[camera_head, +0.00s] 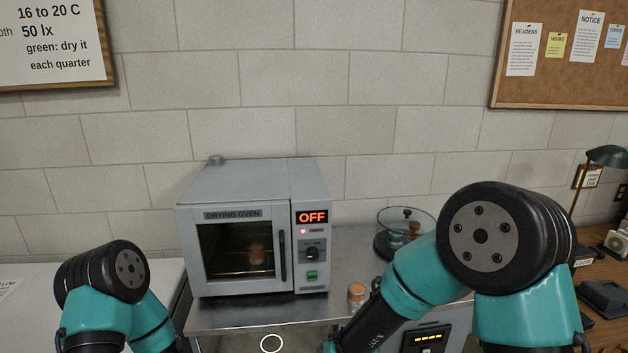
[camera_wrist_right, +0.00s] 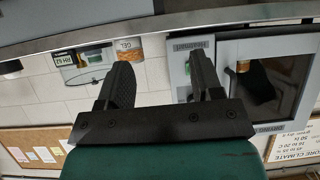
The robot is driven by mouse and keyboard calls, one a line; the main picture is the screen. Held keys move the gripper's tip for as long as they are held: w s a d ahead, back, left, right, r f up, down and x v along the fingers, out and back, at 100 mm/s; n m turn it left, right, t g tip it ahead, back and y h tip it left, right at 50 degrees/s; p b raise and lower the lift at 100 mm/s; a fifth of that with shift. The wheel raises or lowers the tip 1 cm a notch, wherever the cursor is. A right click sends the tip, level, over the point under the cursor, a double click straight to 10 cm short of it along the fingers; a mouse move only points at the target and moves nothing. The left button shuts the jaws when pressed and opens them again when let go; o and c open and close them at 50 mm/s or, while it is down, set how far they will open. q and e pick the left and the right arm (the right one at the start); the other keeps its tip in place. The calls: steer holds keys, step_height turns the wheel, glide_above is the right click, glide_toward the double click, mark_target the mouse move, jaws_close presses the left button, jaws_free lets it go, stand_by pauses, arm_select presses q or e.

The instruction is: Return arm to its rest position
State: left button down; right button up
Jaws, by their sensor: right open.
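My right gripper (camera_wrist_right: 160,64) is open in the right wrist view, with nothing between its two dark fingers. That view is upside down. In the head view my right arm reaches down toward the bench front, and the lower arm and gripper are mostly out of the picture. My left arm is bent at the lower left, and its gripper is out of view. The grey drying oven (camera_head: 246,172) has its door shut and reads OFF; it also shows in the right wrist view (camera_wrist_right: 180,72). An orange-brown jar (camera_head: 257,253) stands inside behind the glass.
A small orange jar with a pale lid (camera_head: 356,292) stands on the metal bench (camera_head: 262,313), right of the oven. A round glass desiccator (camera_head: 388,240) stands behind it. A green lamp (camera_head: 607,155) is on the wooden desk at the right.

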steer(key=s+d+f+m+g, duration=0.1)
steer(key=s+d+f+g, duration=0.25)
steer(key=f, duration=0.35)
steer(key=s+d+f+m+g, duration=0.1)
steer(key=s+d+f+g, duration=0.1)
steer(key=d+f, duration=0.4)
steer(key=s+d+f+m+g+y, duration=0.1)
steer(key=s+d+f+g, duration=0.1)
steer(key=s+f, duration=0.4)
steer(key=s+d+f+m+g+y, duration=0.1)
steer(key=s+d+f+g, duration=0.2)
steer(key=s+f, duration=0.2)
steer(key=shift+s+f, duration=0.35)
steer(key=shift+s, duration=0.5)
steer(key=shift+g, duration=0.25)
